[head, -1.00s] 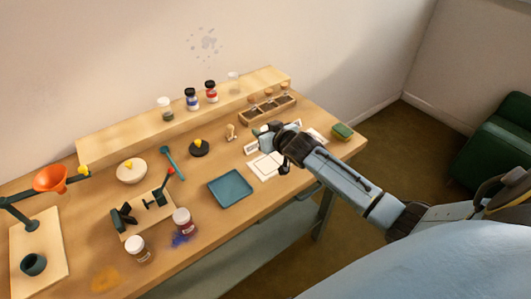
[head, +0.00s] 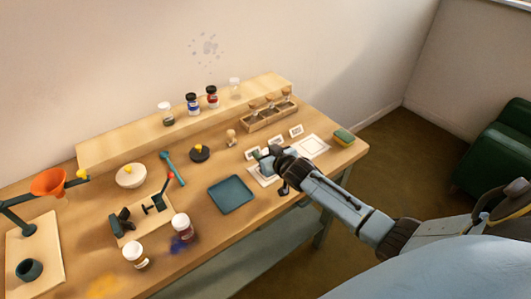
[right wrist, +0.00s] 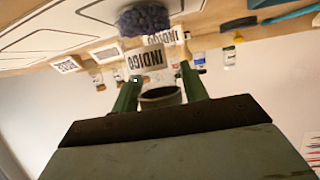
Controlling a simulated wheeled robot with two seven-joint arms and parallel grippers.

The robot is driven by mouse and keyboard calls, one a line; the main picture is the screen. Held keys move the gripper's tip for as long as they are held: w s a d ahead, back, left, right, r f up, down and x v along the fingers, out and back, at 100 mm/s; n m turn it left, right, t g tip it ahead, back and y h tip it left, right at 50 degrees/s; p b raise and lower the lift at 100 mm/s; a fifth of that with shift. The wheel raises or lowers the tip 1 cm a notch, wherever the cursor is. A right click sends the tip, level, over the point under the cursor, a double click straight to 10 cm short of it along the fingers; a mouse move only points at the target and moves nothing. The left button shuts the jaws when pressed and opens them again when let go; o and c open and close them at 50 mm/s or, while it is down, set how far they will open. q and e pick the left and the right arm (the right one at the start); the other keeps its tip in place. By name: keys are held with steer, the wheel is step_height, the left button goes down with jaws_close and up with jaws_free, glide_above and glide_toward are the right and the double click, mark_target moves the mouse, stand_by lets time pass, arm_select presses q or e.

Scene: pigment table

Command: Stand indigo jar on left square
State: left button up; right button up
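My right gripper (head: 262,158) is over the left square (head: 258,180), a white outlined sheet that my gripper partly covers. In the right wrist view, the green fingers (right wrist: 160,88) close around the sides of a clear indigo jar. The indigo jar (right wrist: 143,19) has dark blue-grey pigment and a label reading INDIGO. A second INDIGO sign, on a card (right wrist: 160,37), shows behind it. I cannot tell if the jar touches the sheet. The right square (head: 313,147) is bare. My left gripper is not in view.
Small name cards (head: 280,140) stand behind the squares. A wooden rack (head: 268,118) of corked vials is farther back. A teal tray (head: 231,194) lies to the left, and a green-topped sponge (head: 344,136) lies at the right end of the table.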

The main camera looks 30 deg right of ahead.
steer(key=shift+o, duration=1.2)
steer(key=shift+r, duration=0.15)
steer(key=shift+s+r, duration=0.1)
steer(key=shift+s, duration=0.1)
steer(key=p+v, duration=0.2)
steer(key=v, duration=0.9)
steer(key=shift+s+r, duration=0.2)
steer(key=shift+s, duration=0.05)
